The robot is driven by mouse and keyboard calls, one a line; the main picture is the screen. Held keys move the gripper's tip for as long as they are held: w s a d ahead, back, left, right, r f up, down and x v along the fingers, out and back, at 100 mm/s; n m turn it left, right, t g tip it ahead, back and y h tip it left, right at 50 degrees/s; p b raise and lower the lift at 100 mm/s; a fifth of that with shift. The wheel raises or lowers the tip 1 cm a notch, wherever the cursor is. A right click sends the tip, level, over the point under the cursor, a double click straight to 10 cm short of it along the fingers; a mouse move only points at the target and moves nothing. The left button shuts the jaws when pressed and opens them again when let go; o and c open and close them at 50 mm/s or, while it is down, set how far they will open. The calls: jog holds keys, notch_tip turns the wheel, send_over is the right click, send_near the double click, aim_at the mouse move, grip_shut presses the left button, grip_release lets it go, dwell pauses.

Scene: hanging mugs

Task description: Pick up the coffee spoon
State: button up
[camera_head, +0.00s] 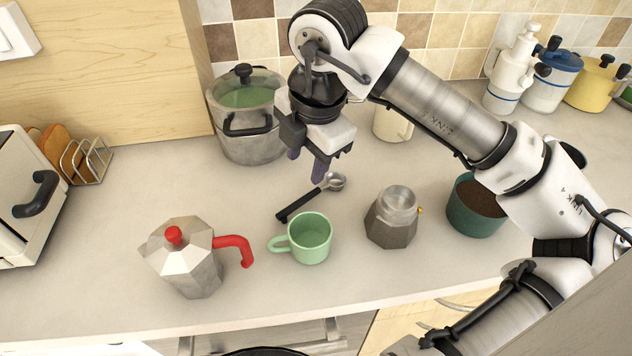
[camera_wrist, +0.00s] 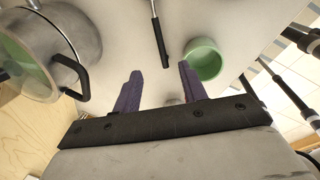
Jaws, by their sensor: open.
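The coffee spoon (camera_head: 312,197) lies flat on the counter behind the green mug, its black handle toward the lower left and its metal bowl toward the upper right. My gripper (camera_head: 307,172) is open and empty above the counter, behind the spoon and apart from it. In the wrist view, the spoon's black handle (camera_wrist: 161,42) shows ahead of my gripper (camera_wrist: 159,68), lined up roughly between the two purple fingers; the bowl is out of that view.
The green mug (camera_head: 311,239) stands close to the spoon. A red-handled moka pot (camera_head: 186,262), a moka pot base (camera_head: 391,220) and a dark green container of ground coffee (camera_head: 474,220) stand around it. A lidded metal pot (camera_head: 248,140) is behind left.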

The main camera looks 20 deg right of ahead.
jog(key=p, duration=0.1)
send_over(302, 199)
jog(key=s, duration=0.1)
notch_tip(302, 199, down, 6)
jog(key=shift+s+a+f, duration=0.1)
jog(key=shift+f, duration=0.1)
jog(key=shift+w+f+p, duration=0.2)
jog(key=shift+f+p, duration=0.15)
jog(key=shift+f, duration=0.55)
jog(key=shift+w+f+p, duration=0.15)
jog(key=shift+f+p, duration=0.25)
jog(key=shift+f, duration=0.45)
jog(key=shift+w+f+p, duration=0.2)
jog(key=shift+f+p, duration=0.15)
jog(key=shift+f, duration=0.55)
grip_shut()
